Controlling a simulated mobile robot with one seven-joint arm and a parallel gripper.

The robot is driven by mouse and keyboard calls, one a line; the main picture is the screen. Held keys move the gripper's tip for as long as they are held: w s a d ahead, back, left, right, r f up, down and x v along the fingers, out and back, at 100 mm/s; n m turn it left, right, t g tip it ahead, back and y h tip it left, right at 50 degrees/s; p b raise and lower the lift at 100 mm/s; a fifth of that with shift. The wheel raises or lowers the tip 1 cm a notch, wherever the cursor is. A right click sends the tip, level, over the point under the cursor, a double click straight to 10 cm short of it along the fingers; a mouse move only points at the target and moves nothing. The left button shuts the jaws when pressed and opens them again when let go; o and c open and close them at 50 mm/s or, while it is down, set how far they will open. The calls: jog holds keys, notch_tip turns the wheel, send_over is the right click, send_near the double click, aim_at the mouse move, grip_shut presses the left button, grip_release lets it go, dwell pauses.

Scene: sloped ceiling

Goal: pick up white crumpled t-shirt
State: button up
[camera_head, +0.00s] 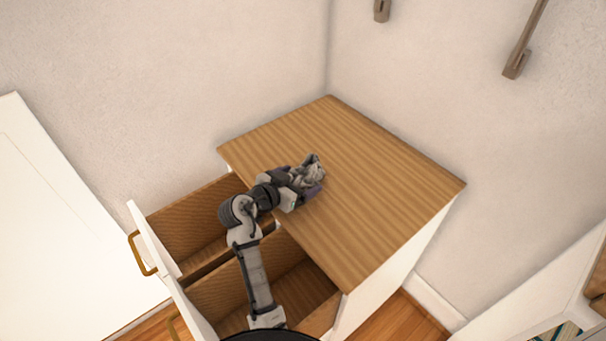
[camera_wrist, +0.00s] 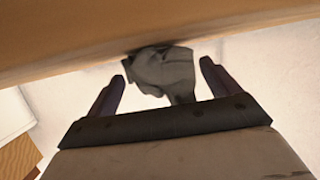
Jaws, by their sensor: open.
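The crumpled t-shirt (camera_head: 314,168) looks greyish white and lies on the wooden top of the dresser (camera_head: 375,185), near its left edge. My gripper (camera_head: 312,176) is at the shirt, reaching in from the left over the open drawers. In the wrist view the shirt (camera_wrist: 165,72) sits between the two dark fingers of my gripper (camera_wrist: 164,72), with a gap on each side. The fingers are open. The wrist and fingers hide part of the shirt in the head view.
Two dresser drawers stand open, the upper-left one (camera_head: 190,225) and the nearer one (camera_head: 305,285), below my arm. White walls meet behind the dresser. A white surface (camera_head: 60,235) is at left. The rest of the dresser top is bare.

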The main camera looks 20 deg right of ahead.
jog(key=c, duration=1.1)
jog(key=shift+r, duration=0.1)
jog(key=shift+c, duration=0.2)
